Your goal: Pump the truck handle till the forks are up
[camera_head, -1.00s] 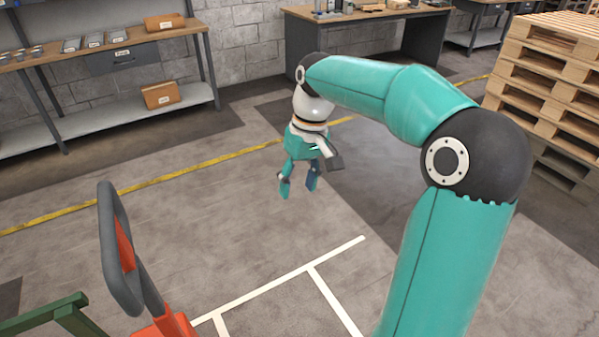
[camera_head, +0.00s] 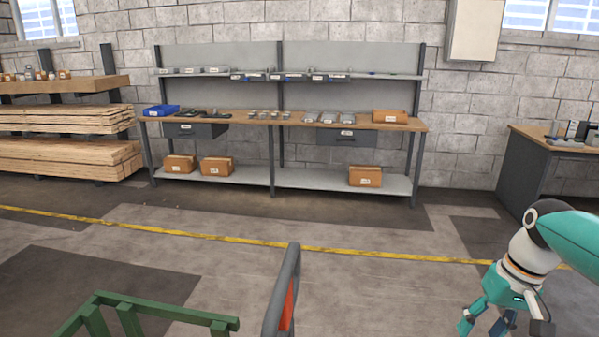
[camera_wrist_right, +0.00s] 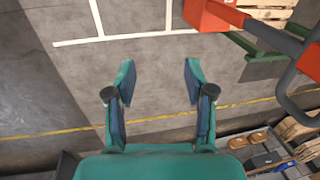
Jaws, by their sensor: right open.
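The truck handle (camera_head: 282,293) is a dark grey loop with a red inner part, standing at the bottom centre of the head view. In the right wrist view the handle loop (camera_wrist_right: 284,95) is at the right edge, beside the truck's red body (camera_wrist_right: 213,15). My right gripper (camera_head: 484,325) is at the lower right of the head view, well to the right of the handle. In the wrist view its two fingers (camera_wrist_right: 158,80) are spread with only floor between them. The forks are not clearly visible. My left gripper is not in view.
A green frame (camera_head: 150,312) stands left of the handle. A workbench (camera_head: 290,119) with boxes and trays is along the block wall, timber stacks (camera_head: 60,150) to its left and another desk (camera_head: 530,165) at right. Open floor with a yellow line (camera_head: 345,251) lies between.

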